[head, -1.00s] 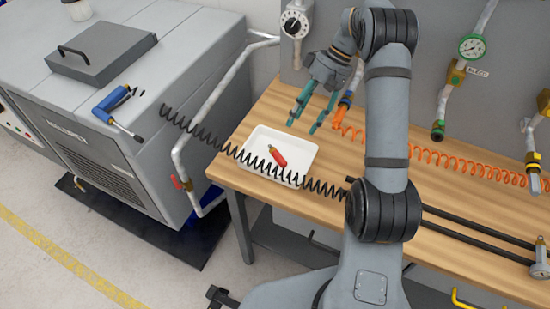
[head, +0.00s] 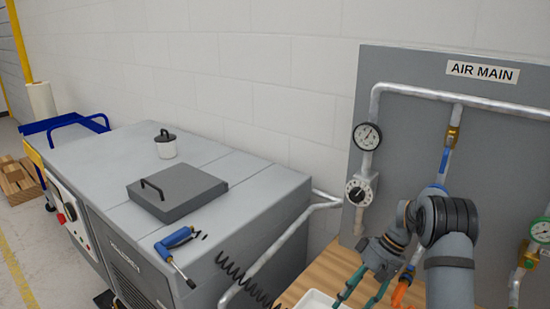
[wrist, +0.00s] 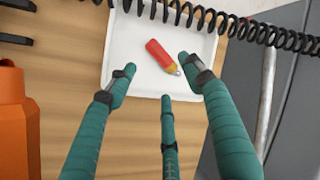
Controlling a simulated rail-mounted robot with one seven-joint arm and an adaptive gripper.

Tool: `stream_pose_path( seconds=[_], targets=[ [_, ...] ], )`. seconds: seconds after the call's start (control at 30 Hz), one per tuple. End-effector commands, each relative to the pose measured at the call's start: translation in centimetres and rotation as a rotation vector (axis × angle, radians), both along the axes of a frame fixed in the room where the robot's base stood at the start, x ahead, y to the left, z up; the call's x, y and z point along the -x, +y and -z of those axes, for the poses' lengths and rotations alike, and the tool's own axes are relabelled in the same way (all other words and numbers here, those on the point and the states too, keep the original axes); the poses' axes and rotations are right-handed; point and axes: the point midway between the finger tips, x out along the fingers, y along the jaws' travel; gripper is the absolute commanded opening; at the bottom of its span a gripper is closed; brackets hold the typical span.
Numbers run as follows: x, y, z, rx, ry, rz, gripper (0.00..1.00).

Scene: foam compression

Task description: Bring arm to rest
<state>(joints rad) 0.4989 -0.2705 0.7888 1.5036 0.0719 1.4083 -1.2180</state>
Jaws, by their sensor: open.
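My gripper (head: 362,291) is at the lower right of the head view, over the wooden bench. In the wrist view its teal fingers (wrist: 160,85) are spread apart with nothing between them. Below them is a white tray (wrist: 118,55) on the bench, with a red and yellow bottle-like item (wrist: 160,56) lying in it. The gripper is apart from both. In the head view only the tray's edge (head: 318,299) shows, and the red item is out of frame.
A black coiled hose (wrist: 225,22) crosses over the tray. A grey machine (head: 225,180) stands left, with a blue-handled tool (head: 176,240) on top. The AIR MAIN panel (head: 420,120) with pipes and a gauge (head: 367,136) rises behind the arm. An orange object (wrist: 15,120) stands at the wrist view's left.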

Motion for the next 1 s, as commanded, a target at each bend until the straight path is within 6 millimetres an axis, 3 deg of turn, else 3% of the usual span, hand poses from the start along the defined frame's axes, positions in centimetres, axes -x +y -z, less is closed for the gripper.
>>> stream_pose_path(
  seconds=[0.3,0.4,0.6,1.0],
  targets=[
    [1.3,3.3,6.0,0.0,0.004,-0.001,0.51],
    [1.0,3.2,3.1,0.002,-0.005,0.001,0.51],
    [1.1,3.2,0.9,0.001,-0.002,0.001,0.51],
    [1.1,3.2,0.3,0.001,-0.001,0.001,0.51]
  ],
)
